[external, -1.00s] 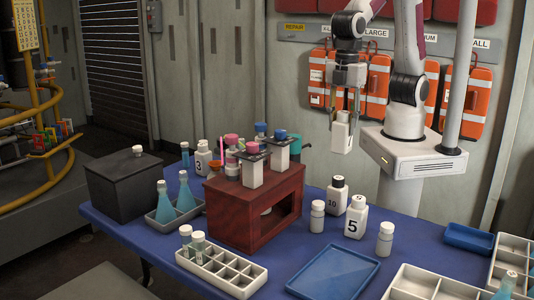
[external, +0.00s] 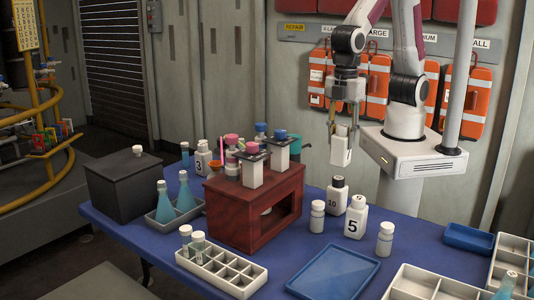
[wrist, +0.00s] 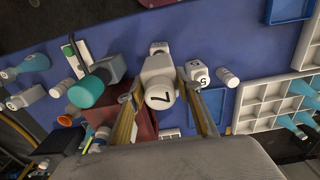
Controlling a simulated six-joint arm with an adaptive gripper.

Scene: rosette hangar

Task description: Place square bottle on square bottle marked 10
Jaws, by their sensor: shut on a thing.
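My gripper (external: 343,133) is shut on a white square bottle (external: 340,156), which hangs in the air above and behind the bottle marked 10. In the wrist view the held bottle (wrist: 159,72) sits between the fingers, with a 7 on its cap facing me. The square bottle marked 10 (external: 335,203) is white with a dark cap and stands upright on the blue table. The two bottles are apart.
A white bottle marked 5 (external: 354,222) stands close beside bottle 10, and small round white bottles (external: 317,217) (external: 385,240) stand nearby. A dark red stand (external: 240,212) rises to the left. A blue tray (external: 333,272) lies in front.

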